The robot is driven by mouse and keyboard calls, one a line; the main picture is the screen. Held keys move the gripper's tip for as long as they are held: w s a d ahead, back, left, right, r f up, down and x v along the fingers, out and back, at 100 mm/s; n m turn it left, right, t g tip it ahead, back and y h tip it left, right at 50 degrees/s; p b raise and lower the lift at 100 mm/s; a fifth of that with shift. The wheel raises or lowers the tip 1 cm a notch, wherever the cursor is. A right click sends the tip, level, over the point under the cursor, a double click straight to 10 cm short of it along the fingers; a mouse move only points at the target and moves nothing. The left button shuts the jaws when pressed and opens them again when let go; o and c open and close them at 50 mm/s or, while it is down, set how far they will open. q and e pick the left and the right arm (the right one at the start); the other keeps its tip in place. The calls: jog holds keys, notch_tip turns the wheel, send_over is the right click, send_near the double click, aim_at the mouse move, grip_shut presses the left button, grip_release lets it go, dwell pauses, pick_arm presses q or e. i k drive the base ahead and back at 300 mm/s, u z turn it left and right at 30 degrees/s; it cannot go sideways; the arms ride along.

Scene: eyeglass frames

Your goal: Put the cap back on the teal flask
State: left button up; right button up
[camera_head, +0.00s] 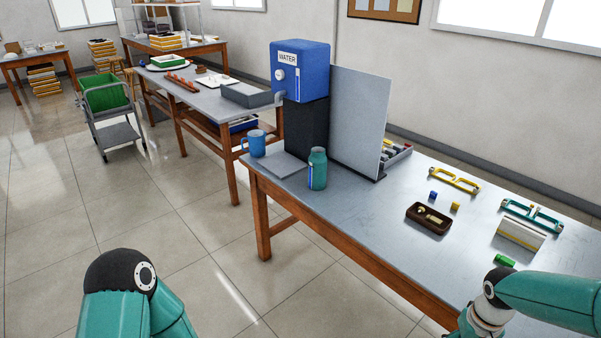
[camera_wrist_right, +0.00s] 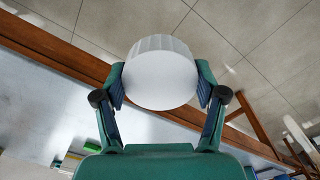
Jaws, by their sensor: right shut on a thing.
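The teal flask (camera_head: 317,172) stands upright near the left end of the near table, in front of the black stand. Its neck shows no white cap. The white ribbed round cap (camera_wrist_right: 160,75) is between the two fingers of my right gripper (camera_wrist_right: 161,88), which is shut on it. In the wrist view the cap is over the table's wooden edge and the floor, apart from the flask. In the head view my right arm comes in at the lower right and its fingers are out of frame. My left arm shows at the lower left, its gripper out of frame.
A blue water dispenser (camera_head: 300,70) on a black stand (camera_head: 306,130), a blue mug (camera_head: 254,143) and an upright grey panel (camera_head: 358,115) are near the flask. A brown tray (camera_head: 428,219), small blocks, eyeglass frames (camera_head: 454,181) and a white box (camera_head: 520,235) lie farther right.

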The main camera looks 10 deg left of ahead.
aim_at(317, 160)
jog(key=k, duration=0.65)
jog(key=z, duration=0.35)
jog(key=i, duration=1.65)
jog(key=u, duration=0.3)
